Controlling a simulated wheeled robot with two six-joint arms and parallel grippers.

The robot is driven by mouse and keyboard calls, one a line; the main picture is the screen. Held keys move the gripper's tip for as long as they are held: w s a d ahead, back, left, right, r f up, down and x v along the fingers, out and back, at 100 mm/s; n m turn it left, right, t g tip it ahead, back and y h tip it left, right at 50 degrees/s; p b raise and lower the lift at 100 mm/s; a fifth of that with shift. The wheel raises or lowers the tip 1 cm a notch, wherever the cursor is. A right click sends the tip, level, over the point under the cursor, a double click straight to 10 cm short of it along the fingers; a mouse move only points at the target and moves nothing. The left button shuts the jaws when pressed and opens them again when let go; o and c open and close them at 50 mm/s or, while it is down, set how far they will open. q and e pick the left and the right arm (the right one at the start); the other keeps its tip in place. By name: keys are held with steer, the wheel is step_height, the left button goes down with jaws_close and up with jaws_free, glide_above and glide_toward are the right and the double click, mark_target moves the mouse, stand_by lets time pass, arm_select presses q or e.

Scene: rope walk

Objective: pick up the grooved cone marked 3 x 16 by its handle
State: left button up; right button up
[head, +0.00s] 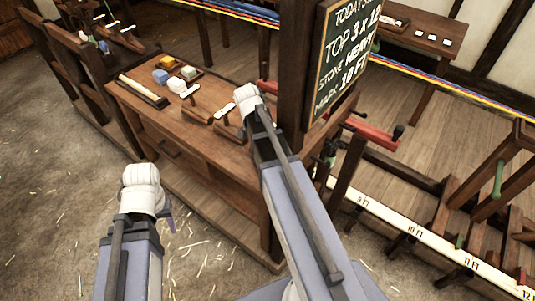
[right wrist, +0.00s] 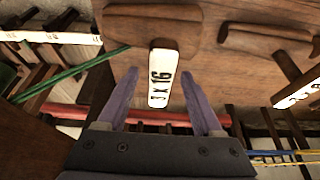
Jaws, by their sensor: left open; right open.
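The grooved cone marked 3 x 16 (right wrist: 152,28) is a brown wooden piece at the top of the right wrist view. Its white plate with the black marking (right wrist: 162,78) reaches down between the fingers of my right gripper (right wrist: 160,100). The fingers are open, one on each side of the plate, with gaps to it. In the head view, wooden cones with white plates lie on the bench, but their markings are too small to read. My right wrist (head: 248,97) is over that end of the bench, its fingers hidden. My left gripper (head: 168,216) is open and empty, before the bench.
A second cone (right wrist: 265,40) lies beside the marked one. The bench (head: 190,140) also holds coloured blocks (head: 175,74) and a pale rod on a dark tray (head: 144,90). A post with a chalkboard (head: 345,55) stands close beyond my right arm. A marked ruler beam (head: 412,232) lies right.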

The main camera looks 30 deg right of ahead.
steer(key=shift+c, duration=0.2)
jaws_close()
stand_by(1.1)
